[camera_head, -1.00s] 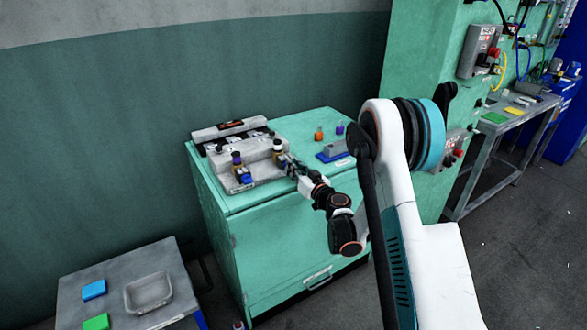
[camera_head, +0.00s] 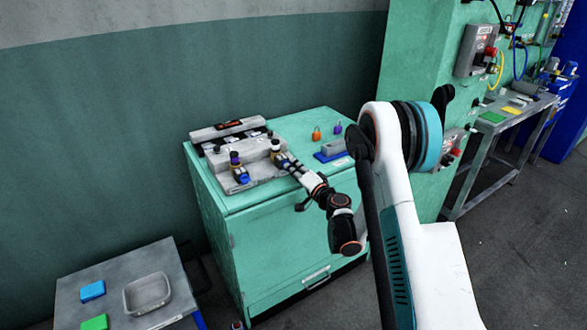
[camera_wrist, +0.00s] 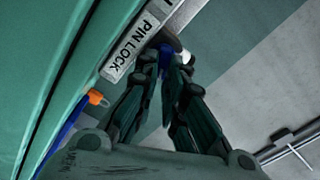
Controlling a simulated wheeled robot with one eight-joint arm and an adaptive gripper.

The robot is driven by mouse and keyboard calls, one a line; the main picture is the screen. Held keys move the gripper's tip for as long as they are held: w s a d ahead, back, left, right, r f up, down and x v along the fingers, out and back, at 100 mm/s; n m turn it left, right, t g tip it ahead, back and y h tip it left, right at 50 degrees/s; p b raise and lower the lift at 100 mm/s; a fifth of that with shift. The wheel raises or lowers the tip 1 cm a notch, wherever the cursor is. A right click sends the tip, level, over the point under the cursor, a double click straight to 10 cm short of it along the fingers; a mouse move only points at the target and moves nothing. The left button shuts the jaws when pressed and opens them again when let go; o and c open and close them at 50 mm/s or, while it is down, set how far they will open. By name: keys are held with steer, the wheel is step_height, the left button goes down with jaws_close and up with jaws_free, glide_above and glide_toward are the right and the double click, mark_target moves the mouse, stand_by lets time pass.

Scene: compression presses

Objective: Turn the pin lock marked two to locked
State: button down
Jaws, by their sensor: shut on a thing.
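Two pin locks stand on the grey press block on the green cabinet. The left one (camera_head: 236,161) has a dark and purple top and a blue part at its foot. The right one (camera_head: 276,147) has a dark top with a pale band. I cannot read their number marks. My gripper (camera_head: 283,160) reaches in from the right at the right pin lock. In the wrist view, my gripper's fingers (camera_wrist: 172,62) are shut on a small blue part (camera_wrist: 166,54), just beside a "PIN LOCK" label (camera_wrist: 132,46). The fingers hide most of that part.
The green cabinet (camera_head: 285,235) carries the press. An orange padlock (camera_head: 316,134), a purple padlock (camera_head: 338,129) and a blue tray (camera_head: 323,157) lie to the right of my gripper. A side table (camera_head: 120,272) with a grey bin (camera_head: 147,307) stands at lower left.

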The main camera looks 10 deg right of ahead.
steer(key=m, duration=0.5)
steer(key=shift+d+f, duration=0.15)
steer(key=shift+f, duration=0.15)
steer(key=shift+m, duration=0.3)
steer(key=c, duration=1.7)
jaws_free()
steer(key=shift+r, duration=0.1)
